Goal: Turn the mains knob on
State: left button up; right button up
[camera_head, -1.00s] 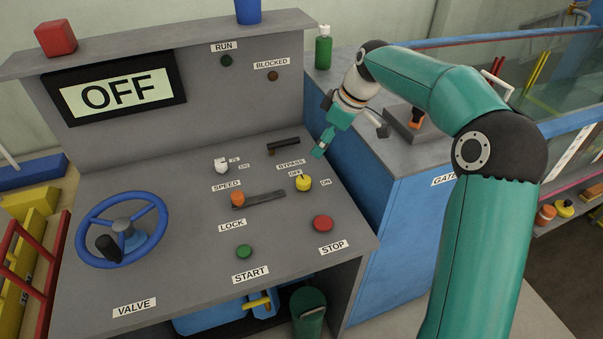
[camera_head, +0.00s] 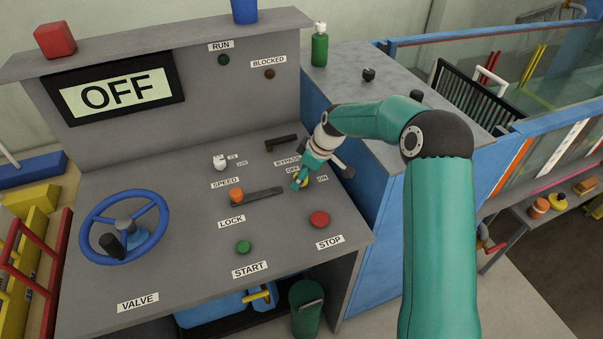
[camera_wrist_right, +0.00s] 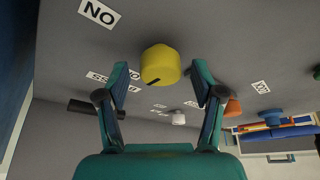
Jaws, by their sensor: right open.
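The mains knob is a yellow round knob (camera_head: 304,182) on the console's sloped top, with the ON label beside it and the OFF label behind it. In the head view my right gripper (camera_head: 311,180) hangs over it and hides part of it. In the right wrist view the yellow knob (camera_wrist_right: 160,62) shows between the tips of my open right gripper (camera_wrist_right: 156,72), with a gap on both sides. A dark pointer mark shows on its lower edge, near the partly hidden OFF label. The display (camera_head: 116,94) reads OFF. My left gripper is not in view.
Near the knob are the red STOP button (camera_head: 319,219), the orange LOCK handle (camera_head: 237,195), the dark BYPASS lever (camera_head: 281,143) and the white SPEED knob (camera_head: 219,162). A green START button (camera_head: 243,247) and blue valve wheel (camera_head: 163,208) sit further left.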

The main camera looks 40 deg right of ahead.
jog(key=c, duration=1.1)
jog(key=shift+c, duration=0.2)
jog(key=shift+f, duration=0.1)
jog(key=m+h+b, duration=0.1)
jog(key=m+b, duration=0.2)
jog(key=b, duration=0.1)
jog(key=shift+a+f+m+t, duration=0.1)
jog(key=shift+m+t, duration=0.3)
jog(key=m+h+b, duration=0.1)
jog(key=m+b, duration=0.2)
jog(key=m+h+b, duration=0.2)
jog(key=m+b, duration=0.2)
jog(key=shift+a+b, duration=0.15)
jog(key=shift+b, duration=0.15)
jog(key=m+g+h+b, duration=0.1)
jog(key=m, duration=0.2)
jog(key=shift+b, duration=0.4)
jog(key=shift+w+a+r+m+g+h+b, duration=0.1)
jog(key=shift+m+g+h+b, duration=0.2)
jog(key=shift+m, duration=0.7)
jog(key=shift+r+m+g+h+b, duration=0.15)
jog(key=shift+m+g+h, duration=0.15)
jog(key=shift+m, duration=0.7)
